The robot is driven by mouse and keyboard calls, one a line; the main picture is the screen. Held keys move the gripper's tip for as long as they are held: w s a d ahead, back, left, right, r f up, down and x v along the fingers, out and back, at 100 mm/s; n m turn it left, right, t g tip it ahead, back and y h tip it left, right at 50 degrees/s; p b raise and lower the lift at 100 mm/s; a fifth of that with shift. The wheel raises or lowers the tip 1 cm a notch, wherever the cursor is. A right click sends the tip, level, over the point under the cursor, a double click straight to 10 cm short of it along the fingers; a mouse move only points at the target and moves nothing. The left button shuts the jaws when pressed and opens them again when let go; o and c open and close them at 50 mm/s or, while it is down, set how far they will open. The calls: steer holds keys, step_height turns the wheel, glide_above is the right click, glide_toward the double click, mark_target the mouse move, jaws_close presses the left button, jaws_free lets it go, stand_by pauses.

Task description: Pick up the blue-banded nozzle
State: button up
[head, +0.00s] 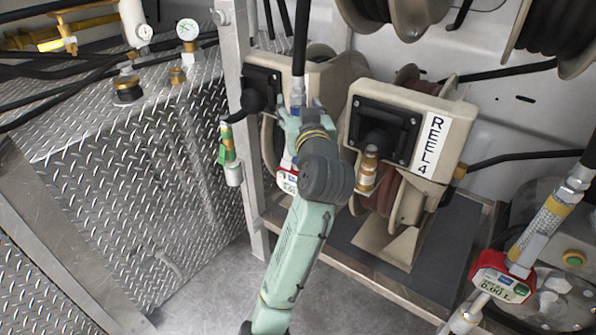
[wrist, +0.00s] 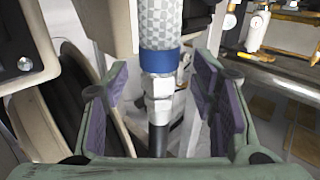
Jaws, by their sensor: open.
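The blue-banded nozzle (wrist: 160,62) hangs upright in the wrist view, with a white patterned sleeve above its blue band and metal fittings below. My gripper (wrist: 160,108) is open, with a purple-padded finger on each side of the nozzle's fittings. Gaps show between the pads and the metal, so I hold nothing. In the head view the nozzle (head: 297,98) shows as a small part below a black hose, in front of a beige reel. My gripper (head: 300,112) is around it there, and my arm hides part of the nozzle. A red-and-white meter (head: 288,181) shows beside my arm.
A yellow-banded nozzle with a red meter (head: 503,283) is at far right. Diamond-plate tank (head: 130,190) stands left.

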steer(key=shift+w, duration=0.55)
steer(key=shift+c, duration=0.4)
jaws_close()
steer(key=shift+r, duration=0.1)
